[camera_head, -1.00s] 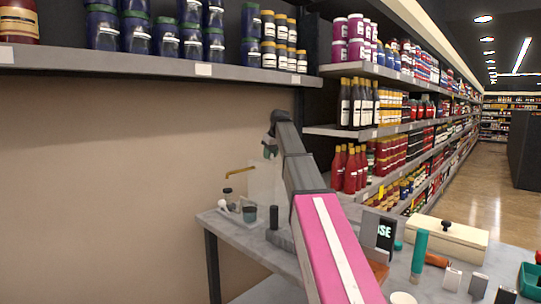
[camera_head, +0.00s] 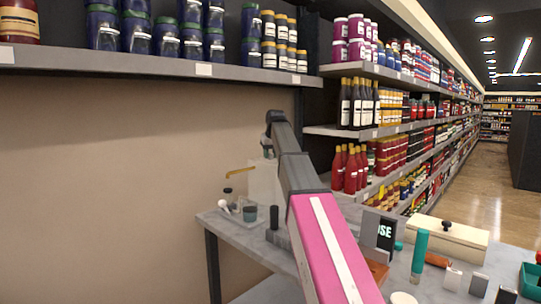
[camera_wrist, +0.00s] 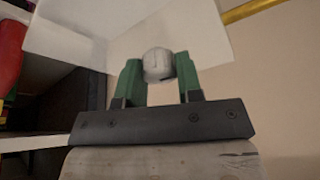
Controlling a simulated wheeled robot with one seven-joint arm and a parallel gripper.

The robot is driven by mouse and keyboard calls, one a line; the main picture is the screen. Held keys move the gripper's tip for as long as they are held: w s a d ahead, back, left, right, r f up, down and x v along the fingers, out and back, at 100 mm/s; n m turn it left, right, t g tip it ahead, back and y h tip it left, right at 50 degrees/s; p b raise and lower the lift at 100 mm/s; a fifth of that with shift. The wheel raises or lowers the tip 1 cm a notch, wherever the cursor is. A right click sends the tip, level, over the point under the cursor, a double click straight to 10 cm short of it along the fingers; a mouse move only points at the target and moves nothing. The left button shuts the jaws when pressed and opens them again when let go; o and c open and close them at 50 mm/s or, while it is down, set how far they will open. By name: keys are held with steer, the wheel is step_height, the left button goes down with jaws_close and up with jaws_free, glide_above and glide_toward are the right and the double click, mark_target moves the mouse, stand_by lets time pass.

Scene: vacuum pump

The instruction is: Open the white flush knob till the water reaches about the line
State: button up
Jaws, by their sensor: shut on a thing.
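The white flush knob (camera_wrist: 157,64) is a small round ball in the wrist view, in front of a white panel. My gripper (camera_wrist: 159,72) has its green fingers shut on the knob from both sides. In the head view the white tank (camera_head: 262,184) stands at the far end of the table, partly hidden by my arm, with a brass spout (camera_head: 240,171) to its left. A dark grey-green cup (camera_head: 250,213) stands below and near the spout. Its water and any line are too small to make out. My gripper (camera_head: 267,150) is barely visible above the tank.
The grey table (camera_head: 235,228) carries small jars by the cup. A dark sign (camera_head: 378,234), a teal tube (camera_head: 420,252) and a cream box (camera_head: 446,243) stand at the right. Stocked shelves (camera_head: 350,130) rise behind, and a wall is at the left.

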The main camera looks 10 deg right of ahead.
steer(key=o, duration=0.9)
steer(key=shift+r, duration=0.1)
steer(key=v, duration=1)
steer(key=shift+s+d+r, duration=0.1)
steer(key=shift+s+r, duration=0.1)
steer(key=shift+r, duration=0.1)
